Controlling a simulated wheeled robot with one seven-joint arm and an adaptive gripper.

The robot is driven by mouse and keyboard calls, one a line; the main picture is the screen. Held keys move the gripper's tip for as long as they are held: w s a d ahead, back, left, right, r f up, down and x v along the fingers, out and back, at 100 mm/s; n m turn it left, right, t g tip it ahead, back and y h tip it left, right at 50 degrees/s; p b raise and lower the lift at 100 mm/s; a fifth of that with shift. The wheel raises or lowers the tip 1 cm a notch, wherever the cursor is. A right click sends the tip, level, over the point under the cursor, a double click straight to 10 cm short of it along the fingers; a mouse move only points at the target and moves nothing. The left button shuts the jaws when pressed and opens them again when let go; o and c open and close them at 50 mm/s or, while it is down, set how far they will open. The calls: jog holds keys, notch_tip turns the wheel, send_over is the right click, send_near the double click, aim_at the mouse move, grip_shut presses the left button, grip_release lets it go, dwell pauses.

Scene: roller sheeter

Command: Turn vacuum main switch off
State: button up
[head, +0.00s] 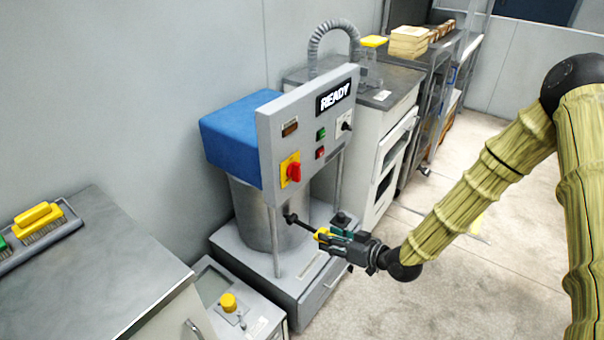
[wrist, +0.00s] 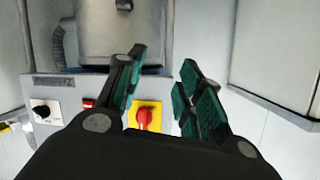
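The main switch is a red rotary knob (head: 294,172) on a yellow plate (head: 285,164), low on the left of the grey control panel (head: 270,125). In the wrist view the red knob (wrist: 144,117) shows beyond and between the bases of my fingers, nearer the left one, with its grip roughly upright. My gripper (head: 326,236) is below and to the right of the knob, apart from it. In the wrist view my gripper (wrist: 163,66) has its green-padded fingers spread with nothing between them.
The panel also carries a READY display (head: 333,96), a green button (head: 321,134), a red button (head: 320,153) and a black dial (head: 346,126). A black lever (head: 300,223) juts from the metal drum (head: 255,215) close to my fingertips; contact is unclear.

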aim_at(300, 172)
jog(key=w+r+n+t+y, duration=0.1)
jog(key=w+r+n+y, duration=0.45)
jog(key=r, duration=0.85)
jog(key=shift+m+h, duration=0.65)
jog(key=x, duration=0.3)
jog(key=p+x, duration=0.1)
jog(key=x, duration=0.3)
jog(key=w+d+p+x, duration=0.1)
jog(key=x, duration=0.3)
jog(key=shift+w+a+f, duration=0.15)
jog(key=shift+w, duration=0.05)
grip_shut()
